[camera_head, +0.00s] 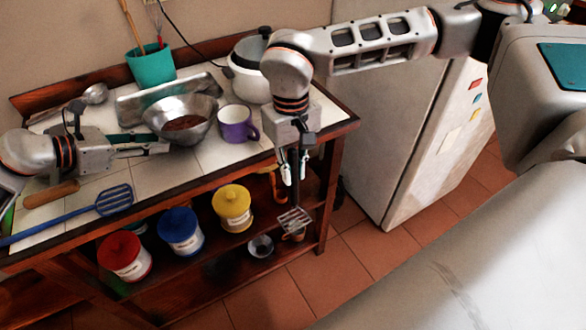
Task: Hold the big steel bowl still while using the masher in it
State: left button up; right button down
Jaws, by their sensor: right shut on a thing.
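The big steel bowl (180,107) stands on the tiled counter with brown contents in it. My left gripper (168,143) is beside the bowl's lower left side, its two fingers apart and pointing right at it. I cannot tell whether a fingertip touches the bowl. My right gripper (291,178) points down at the counter's front right edge, to the right of the bowl. It is shut on the masher (294,220), whose grid head hangs below the fingers, outside the bowl. The fingers hide most of the masher's handle.
A purple mug (237,124) stands between the bowl and my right gripper. A white pot (249,70), a metal tray (165,93) and a teal utensil holder (151,64) are behind. A blue slotted spatula (75,211) lies at the front left. Lidded canisters (180,233) stand on the shelf below.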

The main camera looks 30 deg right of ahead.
pick_arm(q)
grip_shut()
jog(key=o, duration=1.1)
grip_release()
jog(key=c, duration=0.9)
